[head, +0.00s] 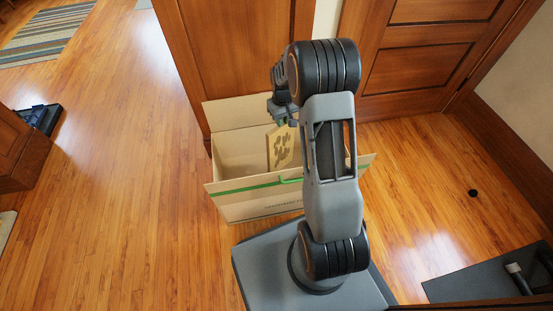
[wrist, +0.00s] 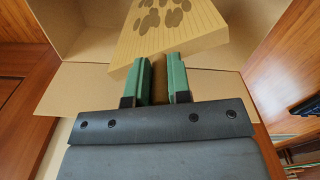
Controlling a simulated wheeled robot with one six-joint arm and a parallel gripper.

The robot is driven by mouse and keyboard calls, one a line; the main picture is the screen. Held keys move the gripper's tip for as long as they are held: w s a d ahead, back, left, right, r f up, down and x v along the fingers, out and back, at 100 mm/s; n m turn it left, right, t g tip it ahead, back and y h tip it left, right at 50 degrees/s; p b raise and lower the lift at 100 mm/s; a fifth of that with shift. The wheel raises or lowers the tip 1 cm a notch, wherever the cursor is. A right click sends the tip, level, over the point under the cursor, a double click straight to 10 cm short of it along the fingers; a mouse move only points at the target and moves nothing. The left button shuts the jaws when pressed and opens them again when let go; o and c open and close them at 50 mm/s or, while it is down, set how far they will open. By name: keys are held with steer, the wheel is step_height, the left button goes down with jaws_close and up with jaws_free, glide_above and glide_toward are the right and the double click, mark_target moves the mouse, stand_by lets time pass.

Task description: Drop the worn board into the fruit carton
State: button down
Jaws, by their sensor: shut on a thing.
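The worn board (head: 286,147) is a flat tan panel with dark oval patches, and it hangs upright in the opening of the fruit carton (head: 258,205). The carton is an open cardboard box with a green stripe and its flaps spread. My gripper (head: 283,118) is above the carton, partly hidden by my arm in the head view. In the wrist view my gripper (wrist: 160,75) has its green fingers shut on the near edge of the board (wrist: 170,28). Carton walls and a flap (wrist: 80,88) surround the board there. The board's lower end is hidden in the head view.
A wooden door (head: 235,50) and panelling stand right behind the carton. A striped rug (head: 45,35) lies at the far left, and a dark object (head: 38,116) is near the left cabinet. A small black item (head: 472,193) lies on the right floor. The left floor is mostly clear.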

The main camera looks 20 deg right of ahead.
steer(key=c, duration=1)
jaws_free()
steer(key=shift+r, duration=0.1)
step_height(320, 180, up, 14)
steer(key=p, duration=0.5)
steer(key=s+a+r+t+p, duration=0.1)
steer(key=s+a+r+p, duration=0.2)
steer(key=s+r+p, duration=0.4)
steer(key=s+a+r+t+p, duration=0.1)
steer(key=s+a+r+p, duration=0.3)
steer(key=r+p, duration=0.9)
steer(key=s+a+r+t+p, duration=0.1)
steer(key=s+a+r+p, duration=0.3)
steer(key=s+r+p, duration=0.6)
steer(key=shift+s+r+m+t+p, duration=0.1)
steer(key=shift+s+r+m, duration=0.05)
steer(key=shift+r, duration=1.25)
steer(key=shift+s+r+m+t+p, duration=0.1)
steer(key=shift+s+r+p, duration=0.05)
steer(key=shift+r, duration=1.25)
steer(key=shift+s+r+m+t+p, duration=0.1)
steer(key=shift+s+r+m, duration=0.05)
steer(key=shift+r, duration=1.25)
